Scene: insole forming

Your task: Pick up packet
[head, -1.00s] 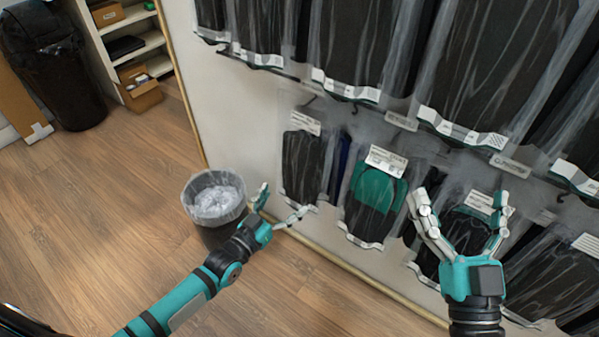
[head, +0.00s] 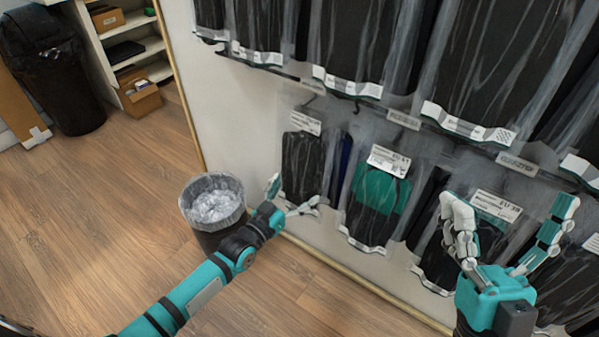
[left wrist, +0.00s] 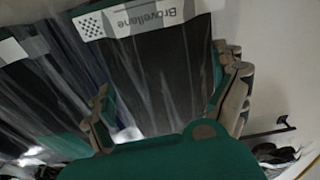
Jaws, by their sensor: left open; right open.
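Clear packets with black and teal insoles hang on the wall rack. In the lower row of the head view are a black packet (head: 302,168), a teal and black packet (head: 376,200) and a teal-topped packet (head: 488,222) partly behind my right gripper. My left gripper (head: 294,198) is open and empty, by the lower edge of the leftmost black packet. In the left wrist view my left gripper's open fingers (left wrist: 170,100) frame a dark packet (left wrist: 160,70) with a white label. My right gripper (head: 512,236) is open in front of the teal-topped packet; contact cannot be told.
An upper row of larger dark packets (head: 350,45) hangs above. A lined bin (head: 213,203) stands on the floor next to my left arm. A black bin (head: 62,85) and a shelf (head: 135,45) are at the back left. The wooden floor at left is clear.

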